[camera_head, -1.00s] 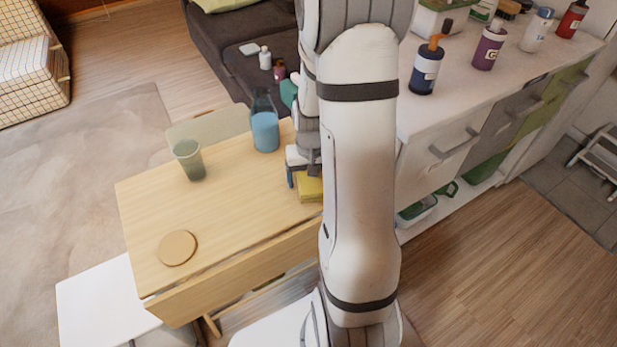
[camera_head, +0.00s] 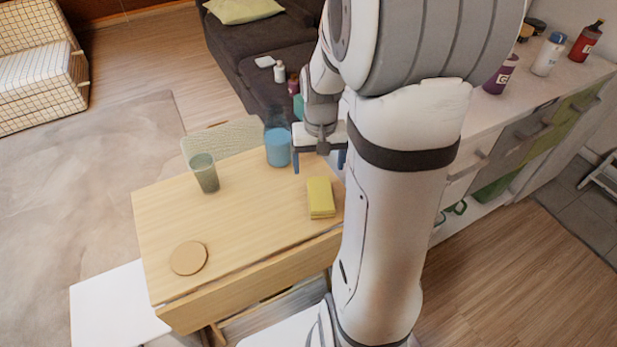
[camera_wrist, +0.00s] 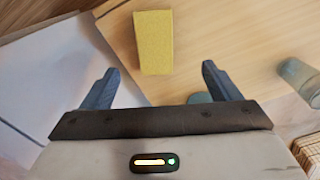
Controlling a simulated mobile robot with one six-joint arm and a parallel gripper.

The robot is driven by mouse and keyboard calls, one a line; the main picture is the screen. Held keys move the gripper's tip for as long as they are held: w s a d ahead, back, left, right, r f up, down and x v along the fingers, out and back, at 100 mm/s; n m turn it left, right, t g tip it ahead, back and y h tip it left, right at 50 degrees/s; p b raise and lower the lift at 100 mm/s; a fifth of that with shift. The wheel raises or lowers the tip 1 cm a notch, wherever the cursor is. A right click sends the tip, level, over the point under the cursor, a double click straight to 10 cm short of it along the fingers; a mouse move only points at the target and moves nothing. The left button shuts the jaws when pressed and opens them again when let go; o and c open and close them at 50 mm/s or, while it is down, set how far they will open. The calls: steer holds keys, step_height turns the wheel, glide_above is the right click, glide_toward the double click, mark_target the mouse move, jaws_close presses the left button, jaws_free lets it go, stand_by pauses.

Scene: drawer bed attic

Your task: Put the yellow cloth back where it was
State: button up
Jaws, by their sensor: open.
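The yellow cloth (camera_head: 320,197), a folded rectangular block, lies flat on the wooden table (camera_head: 235,225) near its right edge. In the wrist view the cloth (camera_wrist: 154,42) shows beyond the fingers, between their lines and apart from them. My gripper (camera_head: 319,166) is open and empty, raised above the table behind the cloth. In the wrist view the two blue fingers of my gripper (camera_wrist: 161,80) are spread wide with nothing between them.
A blue bottle (camera_head: 278,147) stands left of my gripper at the table's back edge. A greenish glass (camera_head: 204,173) and a round coaster (camera_head: 188,258) are on the table's left part. The table's middle is clear. A white counter (camera_head: 500,115) with bottles is at right.

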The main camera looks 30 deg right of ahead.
steer(key=s+a+r+n, duration=0.2)
steer(key=s+a+r, duration=0.1)
steer(key=s+a, duration=0.2)
steer(key=s+a+r+n+t, duration=0.1)
steer(key=s+a+r, duration=0.3)
steer(key=s+a, duration=0.2)
steer(key=shift+s+a+r+n+t, duration=0.2)
steer(key=shift+a+n+t, duration=0.1)
steer(key=shift+n, duration=0.1)
